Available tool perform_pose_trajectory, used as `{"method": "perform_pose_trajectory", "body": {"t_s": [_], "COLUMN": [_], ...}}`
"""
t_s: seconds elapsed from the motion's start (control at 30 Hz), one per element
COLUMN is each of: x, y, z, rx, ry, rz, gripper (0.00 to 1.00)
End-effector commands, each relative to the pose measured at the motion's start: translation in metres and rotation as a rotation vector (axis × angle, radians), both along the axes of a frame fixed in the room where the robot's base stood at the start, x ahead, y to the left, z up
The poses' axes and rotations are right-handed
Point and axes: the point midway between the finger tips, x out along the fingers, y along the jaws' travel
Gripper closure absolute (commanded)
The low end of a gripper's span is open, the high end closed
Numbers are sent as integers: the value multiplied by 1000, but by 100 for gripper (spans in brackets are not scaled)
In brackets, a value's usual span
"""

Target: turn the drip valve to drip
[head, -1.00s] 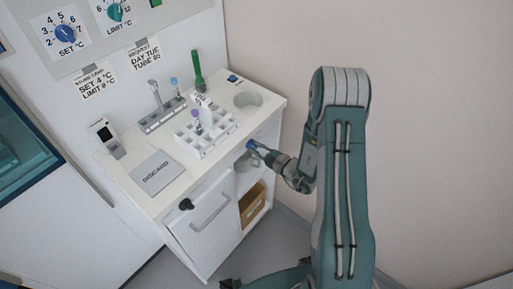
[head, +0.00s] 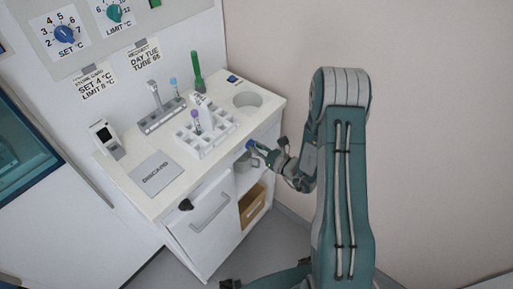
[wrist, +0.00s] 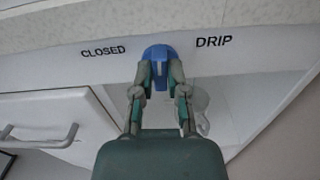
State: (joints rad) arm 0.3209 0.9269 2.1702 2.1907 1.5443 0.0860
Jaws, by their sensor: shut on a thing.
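The drip valve is a blue knob (wrist: 158,54) on the white front edge of the counter. In the wrist view it sits between the printed words CLOSED (wrist: 103,51) on its left and DRIP (wrist: 213,41) on its right. My gripper (wrist: 160,76) has a finger on each side of the knob and is shut on it. The knob's grip points roughly straight toward my gripper, between the two words. In the head view the blue knob (head: 251,145) shows at the counter's front edge, with my gripper (head: 260,148) at it from the right.
The counter (head: 137,189) holds a white tube rack (head: 207,146), a green tube (head: 197,72) and a round opening (head: 248,100). Below are a door with a handle (head: 210,209) and a shelf with a brown box (head: 252,205). The floor to the right is clear.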

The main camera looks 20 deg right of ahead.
Motion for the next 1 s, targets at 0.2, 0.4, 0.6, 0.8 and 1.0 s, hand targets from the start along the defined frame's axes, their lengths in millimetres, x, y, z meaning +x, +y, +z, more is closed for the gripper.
{"method": "perform_pose_trajectory", "body": {"t_s": [0.2,0.4,0.6,0.8,1.0], "x": [2,3,3,4,4], "y": [-2,-2,-3,-4,-4], "z": [0,0,0,-1,-1], "rx": [162,303,416,491,526], "ry": [117,220,301,354,380], "rz": [-2,-3,-5,-5,-6], "gripper": [100,100,100,100,100]}}
